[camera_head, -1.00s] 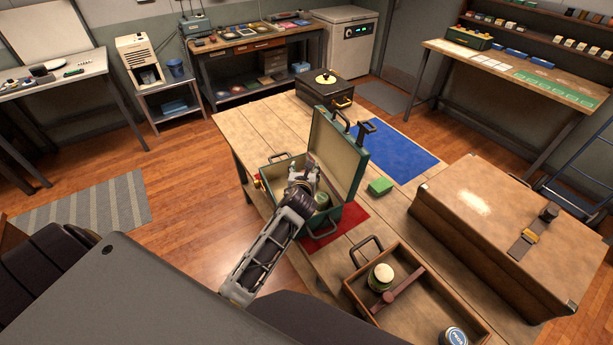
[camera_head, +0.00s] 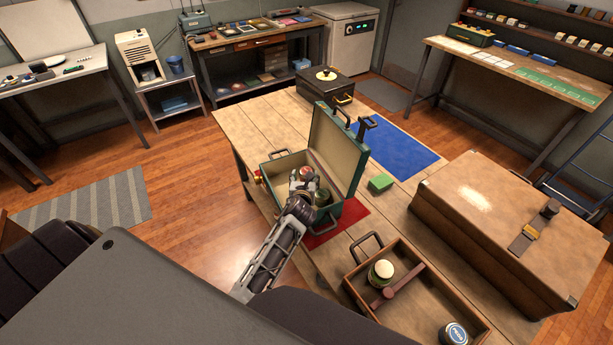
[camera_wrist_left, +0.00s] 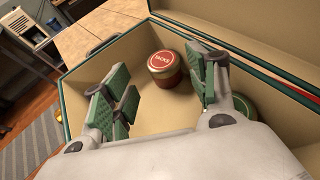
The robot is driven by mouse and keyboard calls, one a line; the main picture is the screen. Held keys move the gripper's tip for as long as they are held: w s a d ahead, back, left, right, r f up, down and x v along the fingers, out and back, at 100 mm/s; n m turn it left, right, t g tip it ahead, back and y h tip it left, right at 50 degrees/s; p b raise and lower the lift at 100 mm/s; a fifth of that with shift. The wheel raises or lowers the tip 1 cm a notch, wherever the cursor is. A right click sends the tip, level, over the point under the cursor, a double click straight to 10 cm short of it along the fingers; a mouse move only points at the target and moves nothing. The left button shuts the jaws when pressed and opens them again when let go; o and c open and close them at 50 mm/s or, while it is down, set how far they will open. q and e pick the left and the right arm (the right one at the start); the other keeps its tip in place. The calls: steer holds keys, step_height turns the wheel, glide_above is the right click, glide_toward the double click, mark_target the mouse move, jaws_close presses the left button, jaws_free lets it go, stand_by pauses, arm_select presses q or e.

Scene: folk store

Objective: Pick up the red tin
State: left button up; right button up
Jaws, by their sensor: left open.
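The red tin (camera_head: 306,174) stands upright inside the open green case (camera_head: 282,164) on the wooden table. In the left wrist view the red tin (camera_wrist_left: 163,69) shows a red lid with pale lettering, by the case's far wall. My left gripper (camera_head: 301,186) is over the case. Its green-padded fingers are spread apart, one on each side of the tin in the wrist view, and appear short of it with nothing held. A green tin (camera_head: 322,196) stands nearby in the case, partly hidden by the right finger in the wrist view. My right gripper is out of view.
The case's raised lid (camera_head: 337,145) stands to the right of the gripper. A green block (camera_head: 380,183), a wooden tray (camera_head: 368,305) with jars, and a large brown case (camera_head: 490,232) lie further right. A black box (camera_head: 325,88) stands at the table's far end.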

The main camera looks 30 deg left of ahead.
mark_target(305, 179)
arm_select(q)
step_height(305, 179, down, 2)
steer(key=shift+w+f, duration=0.1)
steer(key=shift+w, duration=0.05)
steer(key=shift+x, duration=1.1)
steer(key=shift+x, duration=2.45)
steer(key=shift+a, duration=0.1)
steer(key=c, duration=0.7)
